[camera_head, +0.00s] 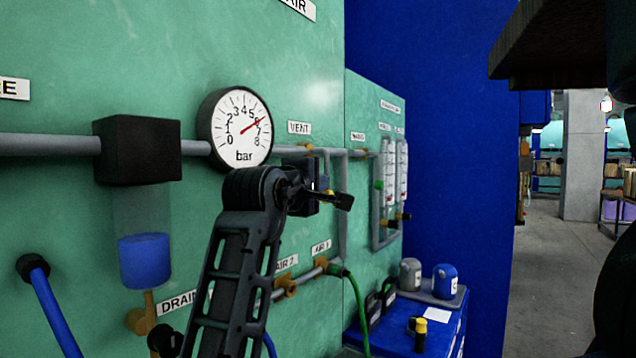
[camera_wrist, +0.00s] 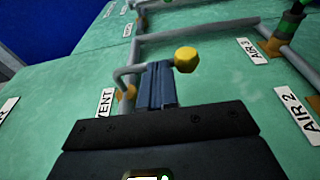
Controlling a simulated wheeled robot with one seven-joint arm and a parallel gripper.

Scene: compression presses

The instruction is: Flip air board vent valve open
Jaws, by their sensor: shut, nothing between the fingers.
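The VENT label (camera_head: 299,128) is on the green board, right of the round bar gauge (camera_head: 243,126). In the wrist view the VENT label (camera_wrist: 104,103) is left of my gripper. A yellow knob (camera_wrist: 186,59), which looks like the vent valve's handle end, stands just right of my fingertips; a bit of yellow (camera_head: 328,193) also shows in the head view. My gripper (camera_wrist: 159,78) is shut and empty, its fingers pointing toward the grey pipe. I cannot tell whether they touch the knob. My gripper (camera_head: 308,190) hides most of the valve in the head view.
Grey pipes (camera_head: 341,215) run close around the gripper. A black filter block with a blue bowl (camera_head: 144,260) is at left. A blue bench (camera_head: 450,318) with containers stands at right. Open floor lies farther right.

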